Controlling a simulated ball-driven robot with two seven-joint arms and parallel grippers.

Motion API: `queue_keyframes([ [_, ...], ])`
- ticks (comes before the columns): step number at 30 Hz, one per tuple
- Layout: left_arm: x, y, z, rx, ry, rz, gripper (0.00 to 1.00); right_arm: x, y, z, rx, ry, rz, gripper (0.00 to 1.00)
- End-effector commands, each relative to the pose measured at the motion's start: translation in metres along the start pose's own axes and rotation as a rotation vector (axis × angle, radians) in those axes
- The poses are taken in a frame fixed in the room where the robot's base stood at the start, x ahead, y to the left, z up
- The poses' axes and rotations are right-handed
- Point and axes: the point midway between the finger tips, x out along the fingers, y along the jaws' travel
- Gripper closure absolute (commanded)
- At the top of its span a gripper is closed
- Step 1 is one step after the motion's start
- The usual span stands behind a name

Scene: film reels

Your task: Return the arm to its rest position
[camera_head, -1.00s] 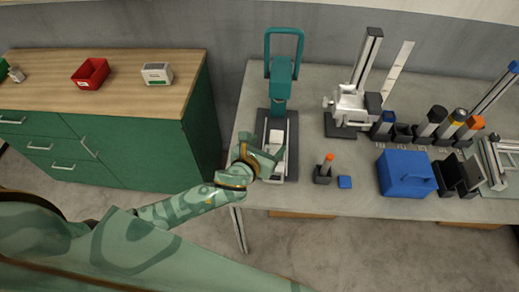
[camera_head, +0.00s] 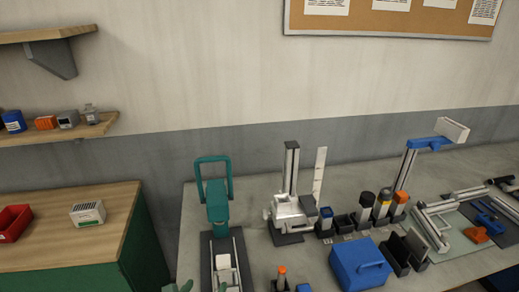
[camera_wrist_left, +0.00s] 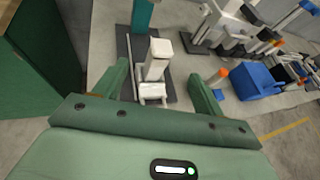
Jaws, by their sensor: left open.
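My left gripper (camera_wrist_left: 158,88) is open in the left wrist view, its two green fingers spread wide. Nothing is between the fingertips in contact with them; a white block (camera_wrist_left: 156,58) on the dark base of the teal press stands beyond the gap, and I cannot tell the exact distance. In the head view only the tips of the left gripper (camera_head: 196,286) show at the bottom edge, in front of the teal lever press (camera_head: 217,205). The rest of the left arm is out of that view. My right gripper is not in view.
The bench (camera_head: 187,225) holds a blue box (camera_head: 360,263), an orange-tipped tool in a holder (camera_head: 281,279), a white stand (camera_head: 290,212) and several coloured-cap posts. A wooden-topped green cabinet (camera_head: 60,262) stands left, with a red bin (camera_head: 12,222). A gap separates cabinet and bench.

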Motion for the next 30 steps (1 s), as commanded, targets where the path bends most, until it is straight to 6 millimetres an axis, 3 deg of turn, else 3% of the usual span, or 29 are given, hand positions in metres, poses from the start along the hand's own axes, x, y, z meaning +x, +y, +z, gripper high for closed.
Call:
queue_keyframes([
  [4,-0.027,0.018,0.006,-0.510,0.026,0.135,0.30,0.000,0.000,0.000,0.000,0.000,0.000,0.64],
  [9,-0.072,0.058,0.005,-1.198,-0.006,0.368,0.30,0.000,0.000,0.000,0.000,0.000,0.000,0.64],
  [15,-0.119,0.094,-0.002,-1.726,-0.119,0.587,0.30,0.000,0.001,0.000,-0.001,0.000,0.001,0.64],
  [21,-0.167,0.123,-0.010,-2.118,-0.294,0.779,0.30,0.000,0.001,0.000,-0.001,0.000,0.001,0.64],
  [30,-0.108,0.114,-0.127,-2.166,-0.152,0.872,0.30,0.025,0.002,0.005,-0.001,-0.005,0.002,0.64],
])
